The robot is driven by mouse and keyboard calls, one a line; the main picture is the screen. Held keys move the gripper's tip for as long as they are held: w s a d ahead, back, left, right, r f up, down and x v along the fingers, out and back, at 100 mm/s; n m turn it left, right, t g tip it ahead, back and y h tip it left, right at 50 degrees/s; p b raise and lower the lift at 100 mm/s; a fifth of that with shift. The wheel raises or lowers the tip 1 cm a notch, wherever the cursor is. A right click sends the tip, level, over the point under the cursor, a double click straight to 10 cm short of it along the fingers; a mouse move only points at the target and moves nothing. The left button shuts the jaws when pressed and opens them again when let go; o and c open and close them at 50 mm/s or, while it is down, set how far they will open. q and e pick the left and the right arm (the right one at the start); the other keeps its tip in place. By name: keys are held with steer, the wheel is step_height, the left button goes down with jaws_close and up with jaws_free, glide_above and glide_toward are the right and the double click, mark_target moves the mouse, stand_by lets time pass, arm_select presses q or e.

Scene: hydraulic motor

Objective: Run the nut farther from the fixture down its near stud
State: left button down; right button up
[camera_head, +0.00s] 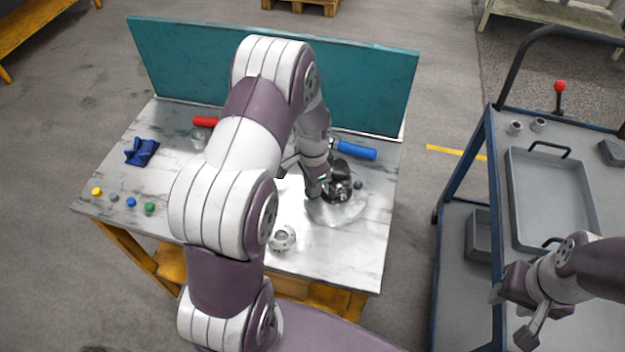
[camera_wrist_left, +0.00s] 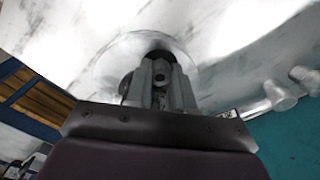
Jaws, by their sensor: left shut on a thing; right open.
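A dark motor (camera_head: 343,186) stands on a pale round plate (camera_head: 350,212) at the right of the workbench. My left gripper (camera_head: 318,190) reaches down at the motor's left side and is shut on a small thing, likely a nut. In the left wrist view the jaws (camera_wrist_left: 160,85) are close together over the dark motor, with a small dark spot between them. The nut, the stud and any second nut cannot be made out clearly. My right gripper (camera_head: 516,314) is open and empty above the blue cart at the right.
A grey round flanged part (camera_head: 282,238) lies on the workbench (camera_head: 350,262). Red (camera_head: 205,122) and blue (camera_head: 357,151) handles, a blue cloth (camera_head: 141,151) and several coloured knobs are on the bench. A teal panel (camera_head: 370,85) closes its back. The cart carries a grey tray (camera_head: 552,247).

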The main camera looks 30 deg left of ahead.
arm_select(q)
steer(key=shift+s+f+m, duration=0.1)
steer(key=shift+f+m, duration=0.05)
steer(key=shift+m, duration=0.75)
steer(key=shift+m+p, duration=0.4)
steer(key=shift+m, duration=0.8)
steer(key=m, duration=0.3)
steer(key=shift+f, duration=0.1)
steer(key=c, duration=1.2)
jaws_free()
